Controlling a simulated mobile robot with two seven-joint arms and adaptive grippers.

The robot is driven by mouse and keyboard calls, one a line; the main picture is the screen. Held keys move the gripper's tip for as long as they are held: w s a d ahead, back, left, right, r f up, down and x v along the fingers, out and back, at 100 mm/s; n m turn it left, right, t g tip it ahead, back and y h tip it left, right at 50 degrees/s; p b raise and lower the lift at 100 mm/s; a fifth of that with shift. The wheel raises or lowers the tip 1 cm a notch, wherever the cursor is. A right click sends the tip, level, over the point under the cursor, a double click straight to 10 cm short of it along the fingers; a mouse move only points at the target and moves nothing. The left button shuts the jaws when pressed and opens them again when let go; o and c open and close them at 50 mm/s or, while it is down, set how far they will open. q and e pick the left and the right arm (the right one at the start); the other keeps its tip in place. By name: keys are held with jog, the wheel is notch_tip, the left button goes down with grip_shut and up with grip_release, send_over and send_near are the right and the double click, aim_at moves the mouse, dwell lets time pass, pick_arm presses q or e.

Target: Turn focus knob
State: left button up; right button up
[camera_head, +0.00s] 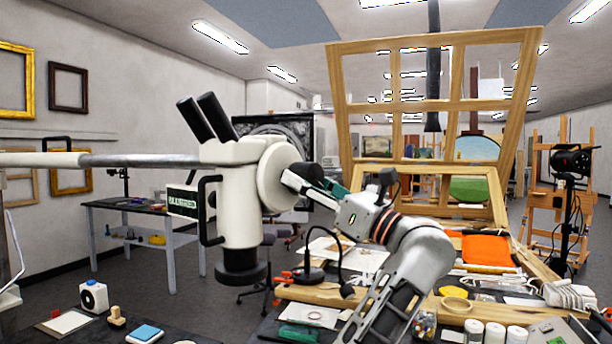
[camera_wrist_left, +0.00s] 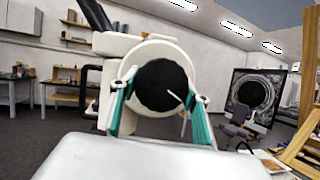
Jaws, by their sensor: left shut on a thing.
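A white microscope head (camera_head: 238,205) with black twin eyepieces hangs on a long horizontal boom. Its round focus knob (camera_head: 271,178) sticks out on the right side, with a white rim. In the left wrist view the focus knob (camera_wrist_left: 160,86) faces me with a dark centre. My left gripper (camera_head: 303,179) reaches it from the right. Its teal-padded fingers (camera_wrist_left: 160,92) sit on opposite sides of the knob and are shut on it. The exact contact at the fingertips is hard to see. My right gripper is not in view.
A workbench (camera_head: 395,300) below and right holds papers, a black lamp (camera_head: 315,273), an orange cloth (camera_head: 487,249) and jars. A wooden frame (camera_head: 335,110) stands behind. A small table (camera_head: 98,203) is at the left. Open floor lies between.

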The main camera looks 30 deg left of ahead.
pick_arm(q)
jog(key=shift+m+t+h+p, duration=0.3)
jog(key=shift+m+t+p, duration=0.8)
jog(key=shift+m, duration=1.2)
jog(key=o, duration=1.1)
jog(key=v, duration=0.7)
jog(key=shift+d, duration=0.25)
jog(key=shift+s+f, duration=0.1)
